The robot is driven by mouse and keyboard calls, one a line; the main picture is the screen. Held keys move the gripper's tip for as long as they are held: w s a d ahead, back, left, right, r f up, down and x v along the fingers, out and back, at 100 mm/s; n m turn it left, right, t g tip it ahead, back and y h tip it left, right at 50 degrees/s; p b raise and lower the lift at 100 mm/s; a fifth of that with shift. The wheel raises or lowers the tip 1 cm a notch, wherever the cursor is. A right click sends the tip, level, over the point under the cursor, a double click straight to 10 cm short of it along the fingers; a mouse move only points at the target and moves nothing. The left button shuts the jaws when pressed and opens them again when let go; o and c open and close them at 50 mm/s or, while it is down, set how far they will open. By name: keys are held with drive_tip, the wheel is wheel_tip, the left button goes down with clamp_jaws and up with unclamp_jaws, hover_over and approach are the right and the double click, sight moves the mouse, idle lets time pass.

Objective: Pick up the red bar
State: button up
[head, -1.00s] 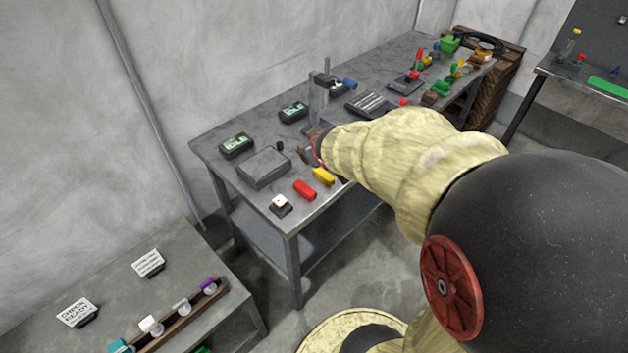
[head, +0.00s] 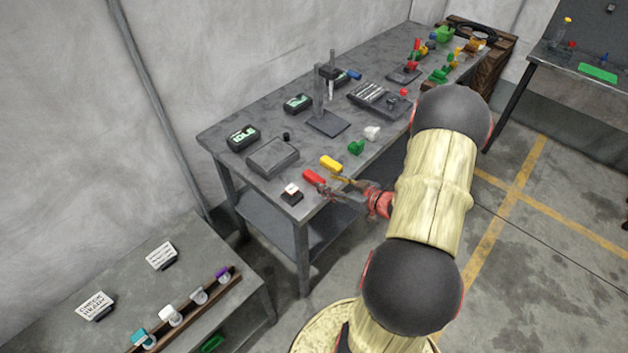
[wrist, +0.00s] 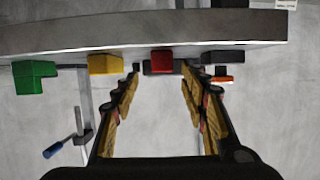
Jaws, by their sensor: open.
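The red bar (head: 313,177) lies on the grey workbench near its front edge, beside a yellow bar (head: 331,163). My gripper (head: 334,185) is at the front edge of the bench, close to the red bar, with its fingers pointing toward it. In the wrist view the red bar (wrist: 162,60) shows end-on between the fingertips, a little beyond them. My gripper (wrist: 162,75) is open and empty there. The yellow bar (wrist: 105,64) is outside the fingers on the left.
A small black block with a white top (head: 291,194) sits left of the red bar, and a grey box (head: 272,157) stands behind. A green block (head: 356,147) is further right. The bench's front edge (wrist: 150,32) runs across the wrist view.

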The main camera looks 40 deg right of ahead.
sight(316, 177)
drive_tip(key=b+x, duration=0.1)
drive_tip(key=x, duration=0.3)
drive_tip(key=shift+w+a+r+b, duration=0.1)
drive_tip(key=shift+w+a+b, duration=0.1)
drive_tip(key=shift+a+b, duration=0.1)
drive_tip(key=shift+w+d, duration=0.1)
drive_tip(key=shift+w, duration=0.5)
drive_tip(key=shift+c, duration=1.4)
drive_tip(key=c, duration=0.7)
clamp_jaws()
